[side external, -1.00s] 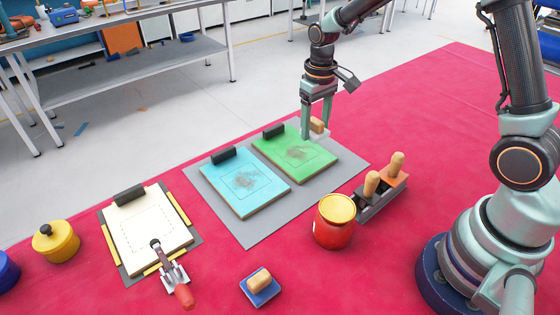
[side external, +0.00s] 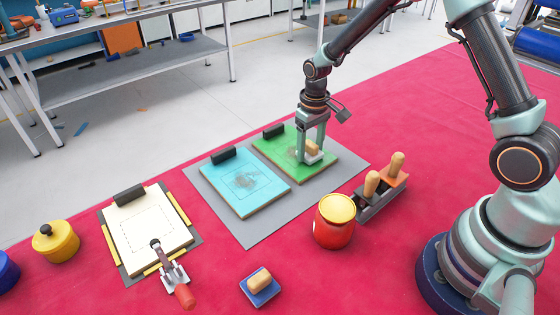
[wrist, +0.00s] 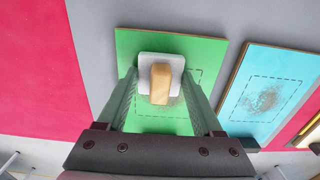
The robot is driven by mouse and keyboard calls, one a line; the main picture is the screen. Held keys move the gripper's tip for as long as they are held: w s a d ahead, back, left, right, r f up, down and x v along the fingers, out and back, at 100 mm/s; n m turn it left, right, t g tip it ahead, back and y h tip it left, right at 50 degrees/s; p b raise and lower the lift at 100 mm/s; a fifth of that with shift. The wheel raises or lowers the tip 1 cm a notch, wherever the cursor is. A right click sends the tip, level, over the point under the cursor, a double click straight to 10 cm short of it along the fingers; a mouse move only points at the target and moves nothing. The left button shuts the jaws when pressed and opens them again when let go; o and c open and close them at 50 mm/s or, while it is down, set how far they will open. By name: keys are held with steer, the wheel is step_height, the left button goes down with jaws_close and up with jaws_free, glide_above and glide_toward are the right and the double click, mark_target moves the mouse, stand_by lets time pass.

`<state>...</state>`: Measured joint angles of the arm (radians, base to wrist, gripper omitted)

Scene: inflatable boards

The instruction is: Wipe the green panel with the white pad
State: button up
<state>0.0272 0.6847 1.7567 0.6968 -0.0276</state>
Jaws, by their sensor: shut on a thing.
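The green panel (side external: 276,146) lies on a grey mat, with a black clip at its back edge and a dashed outline on its face. My gripper (side external: 309,156) is over the panel, shut on the wooden handle of the white pad (side external: 314,159). In the wrist view the white pad (wrist: 146,62) sits between the fingers over the green panel (wrist: 130,45), overlapping the dashed outline's corner. A brown smudge shows beside the pad, partly hidden by it. The pad is on or very close to the panel; I cannot tell if it touches.
A blue panel (side external: 225,178) with a smudge lies left of the green one on the grey mat (side external: 252,228). A red jar (side external: 333,230) and a holder with wooden-handled tools (side external: 382,195) stand in front.

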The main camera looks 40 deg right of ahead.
mark_target(282, 145)
steer(key=shift+w+f, duration=0.25)
steer(key=shift+w, duration=4.05)
steer(key=shift+s, duration=4.9)
steer(key=shift+a, duration=1.2)
steer(key=shift+w, duration=4.9)
steer(key=shift+s, duration=4.75)
steer(key=shift+r, duration=4.1)
